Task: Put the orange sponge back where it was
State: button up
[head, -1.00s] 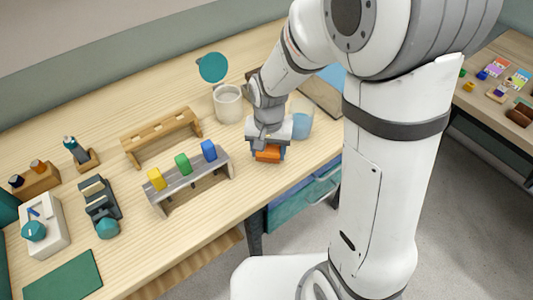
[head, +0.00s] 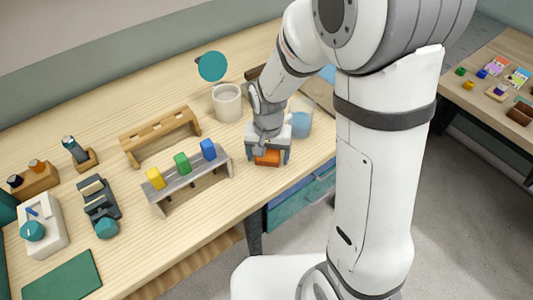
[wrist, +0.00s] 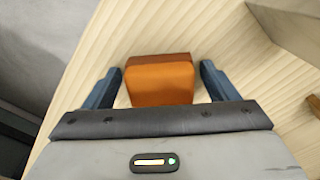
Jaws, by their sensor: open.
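The orange sponge (head: 267,158) lies on the wooden table near its front edge, to the right of the grey rack. In the wrist view the sponge (wrist: 160,80) sits between the two blue fingers, with a gap on each side. My gripper (head: 268,157) is over the sponge and open; its fingers also show in the wrist view (wrist: 160,88). The gripper body partly hides the sponge in the head view.
The grey rack (head: 222,168) with yellow, green and blue pieces stands just left of my gripper. The table's front edge is close.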

aim_at(268, 153)
jog(key=shift+r, duration=0.1)
notch_tip(268, 153, up, 11)
jog(key=s+d+r+n+t, duration=0.2)
jog(key=s+d+r, duration=0.4)
jog(key=s+d, duration=0.6)
jog(key=shift+t+p, duration=0.3)
jog(key=shift+d, duration=0.1)
dwell(0.9)
